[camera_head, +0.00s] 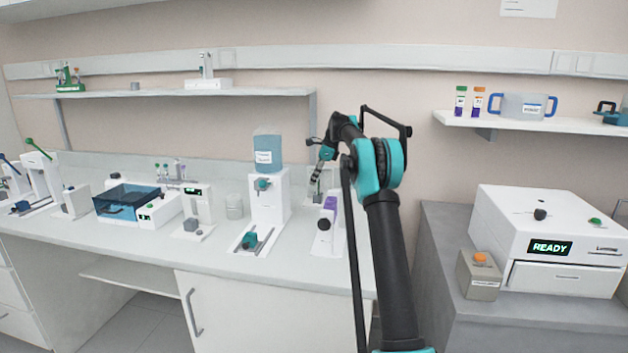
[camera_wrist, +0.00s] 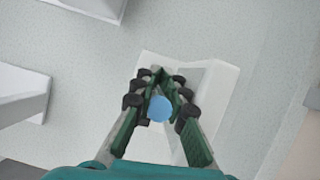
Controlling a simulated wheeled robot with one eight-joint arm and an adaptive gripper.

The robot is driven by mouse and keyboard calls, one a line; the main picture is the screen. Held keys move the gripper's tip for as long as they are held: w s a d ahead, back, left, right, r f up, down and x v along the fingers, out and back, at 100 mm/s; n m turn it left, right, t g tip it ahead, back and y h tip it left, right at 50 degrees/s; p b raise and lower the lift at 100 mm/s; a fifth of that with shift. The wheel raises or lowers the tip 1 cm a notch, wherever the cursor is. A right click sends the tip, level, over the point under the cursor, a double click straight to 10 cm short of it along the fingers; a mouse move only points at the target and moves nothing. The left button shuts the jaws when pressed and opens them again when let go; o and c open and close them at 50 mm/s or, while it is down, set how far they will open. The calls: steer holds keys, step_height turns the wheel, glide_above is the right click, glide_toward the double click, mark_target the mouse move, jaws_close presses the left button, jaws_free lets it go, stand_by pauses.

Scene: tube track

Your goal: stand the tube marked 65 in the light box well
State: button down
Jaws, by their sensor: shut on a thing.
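My gripper (camera_wrist: 158,88) is shut on a tube whose round blue top (camera_wrist: 159,109) shows between the fingers in the wrist view. I look down on the tube nearly end-on, so its body and any number are hidden. A white stand or housing (camera_wrist: 223,78) lies beneath the fingers; I cannot tell whether the tube touches it. In the head view my gripper (camera_head: 317,176) points down over the back of the bench, behind a white device with a purple part (camera_head: 328,224). The tube is too small to make out there. I cannot tell which fixture is the light box.
A white dispenser with a blue tank (camera_head: 268,150) stands left of my gripper. A blue clear-walled bath (camera_head: 125,200) is farther left. A white machine reading READY (camera_head: 549,240) is at right. The right shelf holds a green-capped tube (camera_head: 460,102) and an orange-capped tube (camera_head: 478,102).

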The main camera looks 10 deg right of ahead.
steer(key=shift+f, duration=0.65)
steer(key=c, duration=1.4)
jaws_free()
steer(key=shift+c, duration=0.2)
steer(key=shift+r, duration=0.15)
steer(key=v, duration=1.1)
steer(key=shift+d+r, duration=0.2)
steer(key=shift+r, duration=0.15)
steer(key=shift+s, duration=0.15)
